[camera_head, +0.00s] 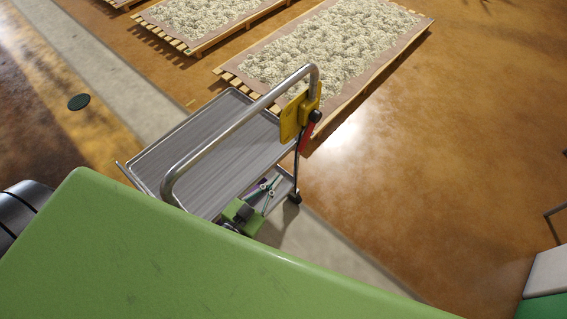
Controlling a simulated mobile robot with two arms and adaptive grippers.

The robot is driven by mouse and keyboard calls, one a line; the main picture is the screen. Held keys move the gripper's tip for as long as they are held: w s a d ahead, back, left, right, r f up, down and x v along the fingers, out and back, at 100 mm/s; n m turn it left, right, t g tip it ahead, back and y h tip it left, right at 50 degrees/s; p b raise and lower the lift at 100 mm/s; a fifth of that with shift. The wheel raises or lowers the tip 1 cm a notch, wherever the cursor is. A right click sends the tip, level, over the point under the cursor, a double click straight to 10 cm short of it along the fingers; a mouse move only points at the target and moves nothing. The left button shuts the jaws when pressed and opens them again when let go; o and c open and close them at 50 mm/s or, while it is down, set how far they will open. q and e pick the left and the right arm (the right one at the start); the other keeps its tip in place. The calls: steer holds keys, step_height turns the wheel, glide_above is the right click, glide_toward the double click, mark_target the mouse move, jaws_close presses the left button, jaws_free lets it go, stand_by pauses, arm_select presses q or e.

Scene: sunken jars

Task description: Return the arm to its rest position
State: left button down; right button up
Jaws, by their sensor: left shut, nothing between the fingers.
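My left gripper (270,187) shows in the head view, below the centre of the picture. Its fingers are together and hold nothing. It appears beside the lower right edge of a grey metal cart (205,150), close to the cart's frame. I cannot tell whether it touches the cart. A large smooth green surface fills the bottom of the picture and hides most of the arm behind the gripper. My right gripper is not in view.
Pallets bearing pale, lumpy material (335,45) lie beyond. Brown floor (450,170) is open at right. A dark disc (78,102) lies at left.

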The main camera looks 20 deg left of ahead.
arm_select(q)
steer(key=s+a+f+n+g+y, duration=0.1)
steer(key=s+f+g, duration=0.4)
steer(key=f, duration=0.8)
steer(key=s+a+f+g+y, duration=0.1)
steer(key=s+f+g, duration=0.2)
steer(key=s+f, duration=0.7)
steer(key=s+a+f+g, duration=0.1)
steer(key=s+f+g, duration=0.2)
steer(key=s+f, duration=0.4)
steer(key=s+a+f+g+y, duration=0.1)
steer(key=s+a+f+g, duration=0.1)
steer(key=s+f+g, duration=0.2)
steer(key=s+f, duration=0.3)
steer(key=s, duration=0.5)
steer(key=shift+s+a+f+n+g+y, duration=0.15)
steer(key=shift+s+f+n+g+y, duration=0.15)
steer(key=shift+s+f+n, duration=0.1)
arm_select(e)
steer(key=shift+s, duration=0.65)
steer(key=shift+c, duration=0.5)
